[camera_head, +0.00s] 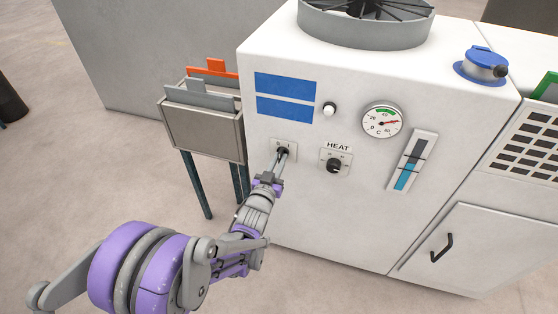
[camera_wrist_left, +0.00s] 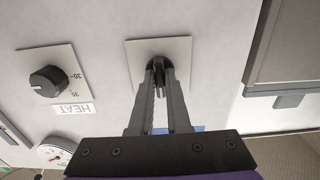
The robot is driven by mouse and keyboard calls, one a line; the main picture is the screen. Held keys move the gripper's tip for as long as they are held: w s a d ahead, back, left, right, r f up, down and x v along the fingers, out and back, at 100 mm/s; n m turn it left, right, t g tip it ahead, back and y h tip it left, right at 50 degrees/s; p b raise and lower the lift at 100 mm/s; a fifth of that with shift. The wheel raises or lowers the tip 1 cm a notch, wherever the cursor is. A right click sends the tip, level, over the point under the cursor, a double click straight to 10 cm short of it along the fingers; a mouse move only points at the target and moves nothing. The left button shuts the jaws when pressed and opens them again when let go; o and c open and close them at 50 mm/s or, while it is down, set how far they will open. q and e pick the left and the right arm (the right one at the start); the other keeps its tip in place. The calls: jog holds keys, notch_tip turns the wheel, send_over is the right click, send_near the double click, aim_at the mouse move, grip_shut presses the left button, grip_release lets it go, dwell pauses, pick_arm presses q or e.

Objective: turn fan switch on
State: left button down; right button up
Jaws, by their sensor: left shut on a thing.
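The fan switch (camera_head: 283,150) is a dark knob on a pale square plate on the front of the white machine. It also shows in the left wrist view (camera_wrist_left: 159,63), where the plate surrounds it. My left gripper (camera_head: 281,158) reaches up to it from below. Its two fingers (camera_wrist_left: 160,80) are closed on the dark knob and partly hide it, so I cannot tell which way the knob points. My right gripper is in neither view.
A HEAT knob (camera_head: 334,165) sits just right of the switch. A dial gauge (camera_head: 382,120) and a blue level gauge (camera_head: 412,160) are farther right. A grey bin (camera_head: 203,130) with panels stands close on the left. A fan (camera_head: 365,25) tops the machine.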

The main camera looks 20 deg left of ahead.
pick_arm(q)
jog(key=m, duration=0.6)
dwell(0.6)
jog(key=c, duration=0.9)
grip_release()
jog(key=s, duration=0.5)
jog(key=s+p, duration=0.1)
jog(key=s, duration=0.5)
jog(key=shift+a, duration=0.2)
